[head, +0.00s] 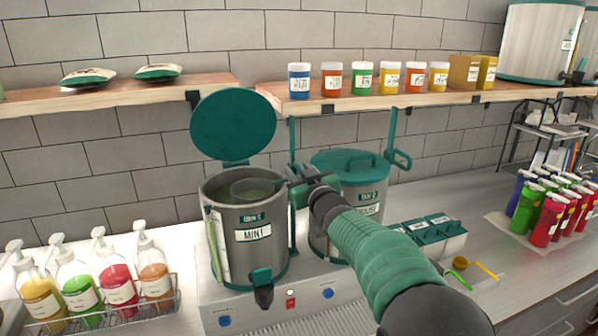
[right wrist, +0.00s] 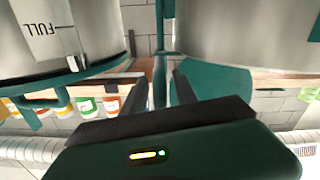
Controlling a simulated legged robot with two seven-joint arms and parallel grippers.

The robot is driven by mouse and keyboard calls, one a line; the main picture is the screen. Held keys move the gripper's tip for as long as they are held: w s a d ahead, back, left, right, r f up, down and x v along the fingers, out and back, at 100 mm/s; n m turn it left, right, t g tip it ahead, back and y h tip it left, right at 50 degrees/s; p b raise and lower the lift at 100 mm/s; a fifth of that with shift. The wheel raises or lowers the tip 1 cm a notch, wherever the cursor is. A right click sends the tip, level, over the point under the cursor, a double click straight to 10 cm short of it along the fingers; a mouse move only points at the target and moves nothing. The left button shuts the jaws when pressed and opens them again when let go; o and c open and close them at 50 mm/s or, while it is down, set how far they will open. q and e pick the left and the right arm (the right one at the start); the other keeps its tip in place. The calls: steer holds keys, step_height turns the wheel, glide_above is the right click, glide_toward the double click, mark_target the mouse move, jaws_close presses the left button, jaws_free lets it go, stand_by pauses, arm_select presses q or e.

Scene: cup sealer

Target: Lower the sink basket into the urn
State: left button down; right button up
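The steel urn labelled MINT (head: 220,262) stands on the counter machine with its round green lid (head: 233,124) raised. The sink basket (head: 256,188), a greenish see-through bowl, shows inside the urn's mouth near the rim; its underside is hidden. My right gripper (head: 300,176) is at the right of the urn's rim, beside the basket. In the right wrist view, its two fingers (right wrist: 161,80) are apart, and a thin green upright bar (right wrist: 160,30) shows in line with the gap. I see no clear contact. My left gripper is not in view.
A second urn (head: 350,240) with its lid down stands close on the right. A wooden shelf (head: 345,99) with several jars runs above. Pump bottles (head: 116,285) stand at the left, a green-lidded container (head: 428,238) at the right. My right arm crosses the front.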

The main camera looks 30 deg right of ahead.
steer(key=shift+r, duration=0.1)
steer(key=b+v, duration=0.4)
steer(key=v, duration=1.2)
steer(key=shift+s+b, duration=0.3)
steer(key=shift+s, duration=0.1)
